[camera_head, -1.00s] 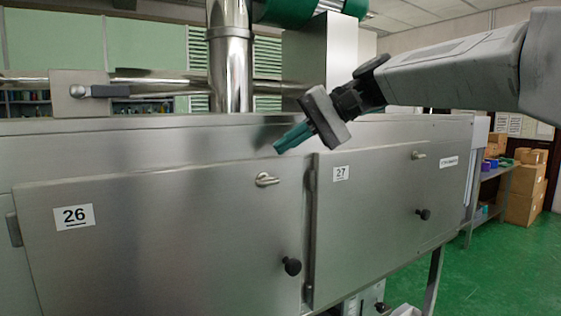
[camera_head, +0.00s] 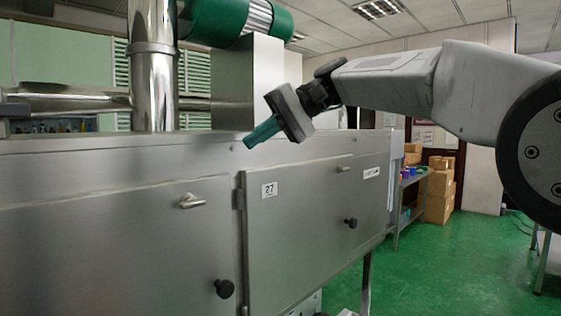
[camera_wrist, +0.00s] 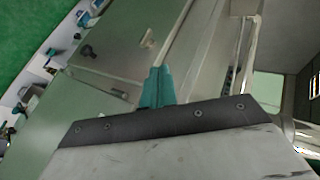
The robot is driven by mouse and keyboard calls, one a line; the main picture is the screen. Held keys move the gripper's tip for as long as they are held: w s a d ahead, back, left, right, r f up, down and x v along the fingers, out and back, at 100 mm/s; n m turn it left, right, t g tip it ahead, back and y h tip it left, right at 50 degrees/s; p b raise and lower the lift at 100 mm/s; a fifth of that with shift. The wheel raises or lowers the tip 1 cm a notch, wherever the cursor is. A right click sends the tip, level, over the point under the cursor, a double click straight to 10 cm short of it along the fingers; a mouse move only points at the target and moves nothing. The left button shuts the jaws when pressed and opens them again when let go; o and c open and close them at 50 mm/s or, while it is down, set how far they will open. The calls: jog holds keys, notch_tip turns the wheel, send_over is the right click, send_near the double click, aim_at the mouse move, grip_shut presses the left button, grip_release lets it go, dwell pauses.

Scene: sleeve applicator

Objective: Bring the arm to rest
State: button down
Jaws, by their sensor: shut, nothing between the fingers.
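My gripper (camera_head: 262,132) has teal fingers that are together, with nothing between them. In the head view it points down and to the left, in front of the upper part of the steel machine (camera_head: 120,165). My arm reaches in from the right edge. In the wrist view the teal fingers (camera_wrist: 156,86) also show close together at the centre, with the machine's steel panels beyond them. Whether the fingertips touch the machine cannot be told.
Door 27 (camera_head: 300,225) is closed, with a handle and a black knob (camera_head: 351,223). A shelf (camera_head: 408,200) and stacked boxes (camera_head: 437,190) stand at the back right. The green floor (camera_head: 450,265) there is mostly open.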

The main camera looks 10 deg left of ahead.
notch_tip(320, 180, down, 8)
jog(key=w+d+f+m+t+h, duration=0.1)
jog(key=d+m+t, duration=0.1)
jog(key=d, duration=0.1)
jog(key=s+d+f+m+t+h, duration=0.1)
jog(key=s+d+f+h, duration=0.15)
jog(key=d, duration=0.35)
jog(key=s+d+f+m+t+h, duration=0.1)
jog(key=d+f, duration=0.3)
jog(key=d, duration=0.2)
jog(key=s+d+f+m+t+h, duration=0.1)
jog(key=s+d+f, duration=0.3)
jog(key=s+d, duration=0.4)
jog(key=s+d+f+m+t+h, duration=0.1)
jog(key=s+d+f+h, duration=0.1)
jog(key=s+d+f, duration=0.3)
jog(key=s+d+f+m+t+h, duration=0.1)
jog(key=s+d+f, duration=0.4)
jog(key=s+d, duration=0.6)
jog(key=d+h, duration=0.1)
jog(key=d, duration=0.4)
jog(key=shift+s+d, duration=0.2)
jog(key=shift+s, duration=0.2)
jog(key=shift+a, duration=0.1)
